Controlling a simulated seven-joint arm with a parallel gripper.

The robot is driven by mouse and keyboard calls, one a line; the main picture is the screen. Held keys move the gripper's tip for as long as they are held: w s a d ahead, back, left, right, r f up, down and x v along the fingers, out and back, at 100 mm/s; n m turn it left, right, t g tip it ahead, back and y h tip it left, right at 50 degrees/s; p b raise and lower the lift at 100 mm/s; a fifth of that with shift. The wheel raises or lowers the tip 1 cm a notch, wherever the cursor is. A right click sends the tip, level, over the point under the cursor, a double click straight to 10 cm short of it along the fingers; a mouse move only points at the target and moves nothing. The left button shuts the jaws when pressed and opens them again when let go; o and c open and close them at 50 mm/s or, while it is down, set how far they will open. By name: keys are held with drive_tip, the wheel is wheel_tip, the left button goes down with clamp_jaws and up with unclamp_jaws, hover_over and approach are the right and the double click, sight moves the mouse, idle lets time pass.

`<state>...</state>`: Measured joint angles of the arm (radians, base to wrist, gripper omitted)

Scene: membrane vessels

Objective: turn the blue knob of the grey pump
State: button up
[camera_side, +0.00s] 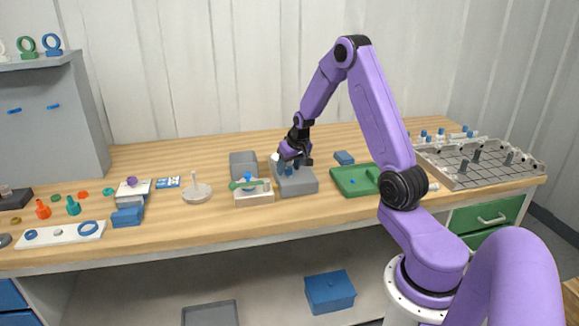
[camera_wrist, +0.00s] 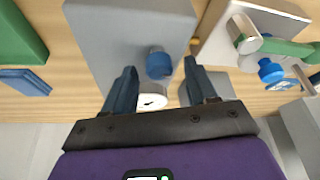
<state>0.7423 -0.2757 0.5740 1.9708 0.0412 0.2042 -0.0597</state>
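The grey pump (camera_side: 300,184) is a box on the table below my gripper (camera_side: 293,164). In the wrist view the pump (camera_wrist: 100,35) fills the middle, with the blue knob (camera_wrist: 159,64) on its face. My gripper (camera_wrist: 159,78) is open, with one dark finger on each side of the knob. I see gaps between the knob and both fingers, so they look apart from it. In the side view the gripper partly hides the knob.
A white unit (camera_side: 254,195) with a green lever (camera_side: 246,184) and another blue knob (camera_wrist: 271,71) stands close beside the pump. A grey block (camera_side: 243,163) is behind it. A green tray (camera_side: 355,180) and a small blue block (camera_side: 344,157) lie on the pump's other side.

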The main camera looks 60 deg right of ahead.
drive_tip(key=v, duration=1.7)
drive_tip(key=shift+s+r, duration=0.15)
drive_tip(key=shift+r, duration=0.05)
drive_tip(key=w+a+n+g+h, duration=0.1)
drive_tip(key=w+a+n+g, duration=0.1)
drive_tip(key=w+n+g, duration=0.8)
drive_tip(key=s+d+f+n+t, duration=0.1)
drive_tip(key=f, duration=0.4)
drive_tip(key=s+d+f+n+t, duration=0.1)
drive_tip(key=d+f, duration=0.1)
drive_tip(key=f, duration=0.3)
drive_tip(key=s+d+f+n, duration=0.1)
drive_tip(key=d+f, duration=0.1)
drive_tip(key=f, duration=0.4)
drive_tip(key=shift+s+f+n+t, duration=0.1)
drive_tip(key=shift+s+n+t, duration=0.05)
drive_tip(key=shift+n+t, duration=0.2)
